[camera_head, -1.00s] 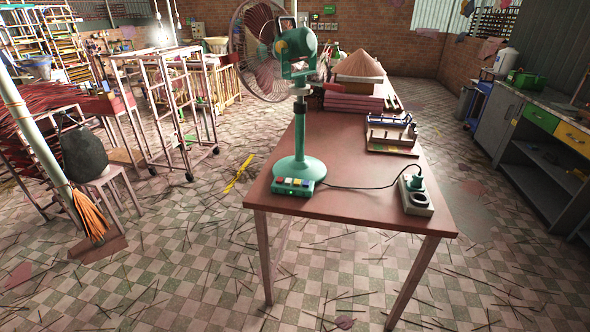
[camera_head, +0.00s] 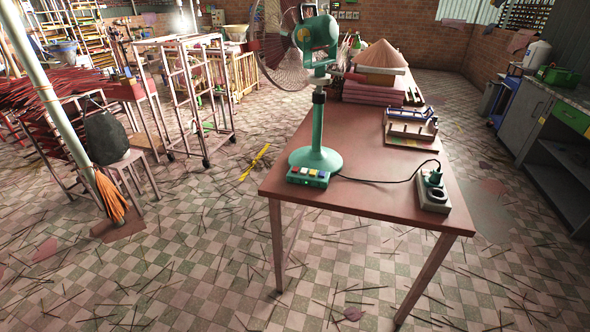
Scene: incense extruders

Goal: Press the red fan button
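A green standing fan (camera_head: 318,110) is on the near part of a reddish-brown table (camera_head: 372,130). Its head and round wire cage face away to the left. At the front of its base is a small green control box (camera_head: 308,177) with a row of small coloured buttons. The red button (camera_head: 295,169) looks to be at the left end of the row. The buttons are small, and I cannot tell whether any is pressed. Neither of my grippers is in view.
A power strip (camera_head: 432,194) with a plug and cable lies at the table's right edge. Wooden pieces (camera_head: 411,130), pink stacks and a conical hat (camera_head: 380,56) are farther back. Sticks litter the tiled floor. A stool (camera_head: 127,170) and racks stand left, a counter (camera_head: 560,125) right.

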